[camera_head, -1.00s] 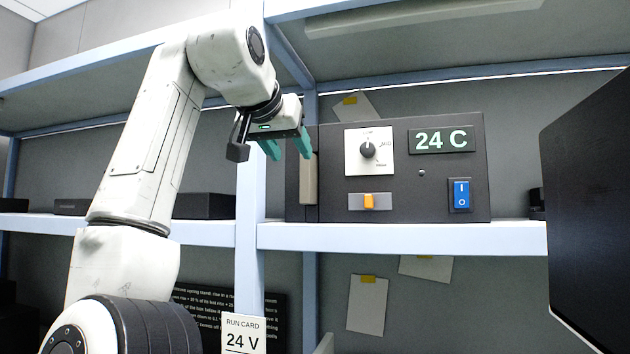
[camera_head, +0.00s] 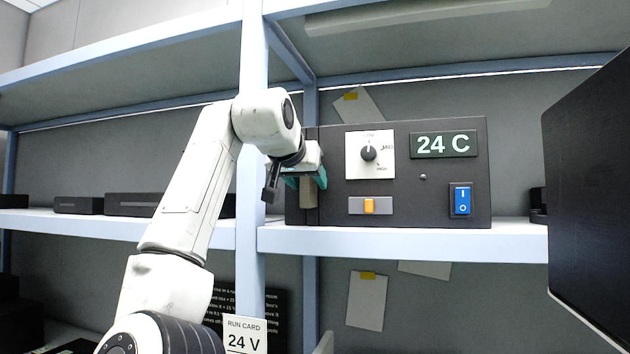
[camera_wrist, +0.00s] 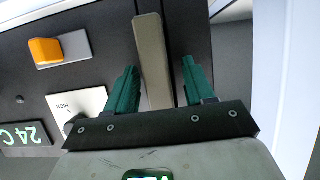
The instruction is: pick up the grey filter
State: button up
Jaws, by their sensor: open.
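The grey filter (camera_head: 309,194) is a narrow upright beige-grey slab at the left end of the black control box (camera_head: 450,205). In the wrist view the filter (camera_wrist: 152,62) lies between the two green fingers of my gripper (camera_wrist: 160,64). The gripper is open. One finger is close beside the filter's left edge in that view, and a wider gap shows on the right. I cannot tell whether the near finger touches it. In the head view my gripper (camera_head: 306,178) hides the filter's upper part.
The box carries a dial (camera_head: 369,153), an orange slider (camera_head: 369,206), a blue switch (camera_head: 461,200) and a 24 C display (camera_head: 443,144). It stands on a pale shelf (camera_head: 400,241). A shelf post (camera_head: 252,100) is left of the gripper. A dark panel (camera_head: 595,200) stands at right.

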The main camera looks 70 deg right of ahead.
jog(key=shift+c, duration=0.3)
grip_shut()
jog(key=shift+b, duration=0.4)
